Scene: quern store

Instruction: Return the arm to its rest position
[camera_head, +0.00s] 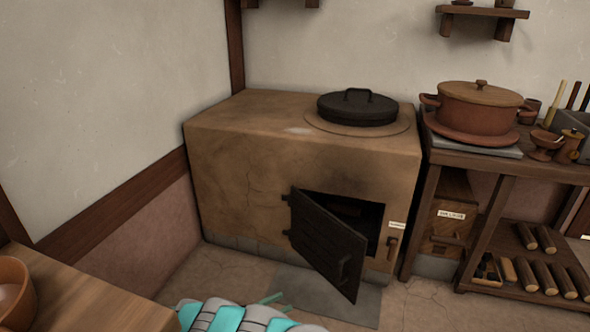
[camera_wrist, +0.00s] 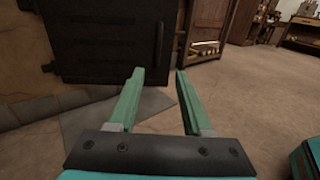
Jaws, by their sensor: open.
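My gripper (camera_wrist: 160,80) shows in the wrist view with its two green fingers apart and nothing between them. It is low over the floor, in front of the dark stove door (camera_wrist: 105,40). In the head view, part of my arm (camera_head: 240,317) shows at the bottom edge, in teal and grey, with a green fingertip near the grey floor slab. The stove door (camera_head: 328,243) hangs open on the clay stove (camera_head: 240,165), swung out to the front. The inside of the firebox is dark.
A black lidded pan (camera_head: 357,108) sits on the stove top. A wooden table (camera_head: 90,300) with a bowl (camera_head: 14,290) is at the lower left. At right, a shelf table (camera_head: 560,170) bears a lidded clay pot (camera_head: 480,105), with several logs (camera_head: 525,275) below. Floor right of the door is clear.

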